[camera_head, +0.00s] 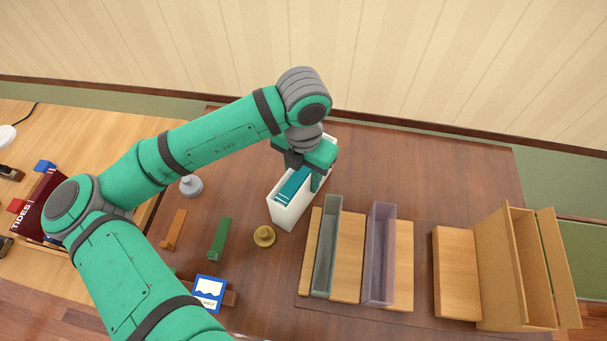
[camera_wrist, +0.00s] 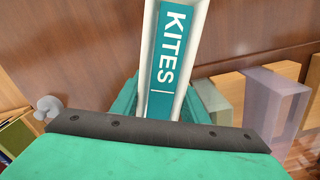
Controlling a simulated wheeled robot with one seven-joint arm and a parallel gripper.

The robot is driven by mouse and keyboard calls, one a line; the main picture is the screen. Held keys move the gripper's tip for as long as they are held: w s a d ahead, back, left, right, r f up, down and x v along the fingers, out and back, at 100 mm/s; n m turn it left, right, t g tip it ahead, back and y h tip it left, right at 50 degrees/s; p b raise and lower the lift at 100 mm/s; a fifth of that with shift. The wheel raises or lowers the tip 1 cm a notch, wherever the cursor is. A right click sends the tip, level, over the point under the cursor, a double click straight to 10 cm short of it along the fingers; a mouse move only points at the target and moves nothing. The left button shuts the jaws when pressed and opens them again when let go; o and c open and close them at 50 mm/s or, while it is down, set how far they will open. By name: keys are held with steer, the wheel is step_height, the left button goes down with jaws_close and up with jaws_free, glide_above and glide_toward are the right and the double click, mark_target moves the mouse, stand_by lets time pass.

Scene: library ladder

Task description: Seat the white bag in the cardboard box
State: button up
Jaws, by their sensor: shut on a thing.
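The white bag (camera_head: 286,216) is a narrow, open-topped white holder on or just above the dark table, mid-picture. A teal book (camera_head: 291,187) marked KITES stands inside it. In the wrist view the bag (camera_wrist: 149,35) runs up from the gripper, with the book (camera_wrist: 171,50) between its walls. My gripper (camera_head: 310,175) is shut on the bag, with teal fingers at its two sides; my wrist hides the bag's far part. The cardboard box (camera_head: 500,260) stands at the right with its top flaps open. I cannot tell whether the bag touches the table.
Grey (camera_head: 328,250) and purple (camera_head: 380,255) translucent bins stand on wooden blocks between bag and box. A brass knob-like piece (camera_head: 264,236), a green block (camera_head: 220,239), an orange block (camera_head: 174,229) and a blue-white card (camera_head: 208,291) lie left. The wall is behind.

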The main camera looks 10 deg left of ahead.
steer(key=o, duration=0.6)
steer(key=shift+f, duration=0.15)
steer(key=o, duration=0.5)
steer(key=shift+c, duration=0.2)
